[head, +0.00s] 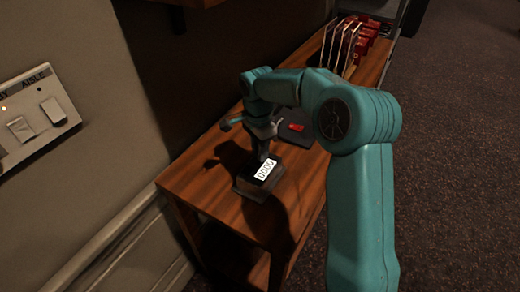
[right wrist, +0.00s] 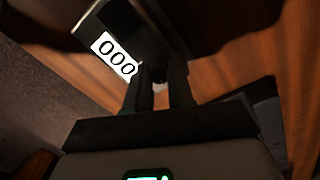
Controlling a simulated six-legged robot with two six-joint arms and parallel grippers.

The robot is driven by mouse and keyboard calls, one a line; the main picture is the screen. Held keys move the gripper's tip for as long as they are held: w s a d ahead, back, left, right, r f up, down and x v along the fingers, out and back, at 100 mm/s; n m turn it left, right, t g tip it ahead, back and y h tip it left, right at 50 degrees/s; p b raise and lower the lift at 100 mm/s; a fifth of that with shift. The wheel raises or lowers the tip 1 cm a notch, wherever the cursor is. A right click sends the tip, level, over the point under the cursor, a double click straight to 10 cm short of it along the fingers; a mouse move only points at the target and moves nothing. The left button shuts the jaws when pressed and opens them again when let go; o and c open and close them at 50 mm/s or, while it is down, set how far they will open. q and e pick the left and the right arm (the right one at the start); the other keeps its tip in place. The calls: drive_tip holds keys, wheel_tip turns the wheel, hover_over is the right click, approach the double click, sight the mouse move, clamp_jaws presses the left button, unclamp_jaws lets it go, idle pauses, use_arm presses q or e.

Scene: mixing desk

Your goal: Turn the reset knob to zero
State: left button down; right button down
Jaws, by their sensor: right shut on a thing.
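A small dark counter box (head: 254,189) with a white display (head: 266,169) stands on the wooden bench near its front end. The display shows zeros in the head view. In the right wrist view the display (right wrist: 115,54) shows three zeros, and the finger may cover more. My right gripper (head: 264,150) reaches down to the box from above. In the right wrist view its fingertips (right wrist: 160,74) are shut at the side of the box, on the reset knob, which is mostly hidden between them. My left gripper is not in view.
The wooden bench (head: 215,188) runs back along the wall. A dark flat case with a red part (head: 296,127) lies behind the box. A rack with several red-handled items (head: 352,45) stands farther back. A wall switch panel (head: 38,112) is at left. Carpet lies open at right.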

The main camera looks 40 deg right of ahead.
drive_tip(key=shift+m, duration=0.6)
drive_tip(key=shift+r, duration=0.1)
drive_tip(key=c, duration=1)
unclamp_jaws()
drive_tip(key=r, duration=0.6)
drive_tip(key=r+p, duration=0.1)
drive_tip(key=r, duration=0.5)
drive_tip(key=shift+w+d, duration=0.1)
drive_tip(key=shift+w, duration=0.1)
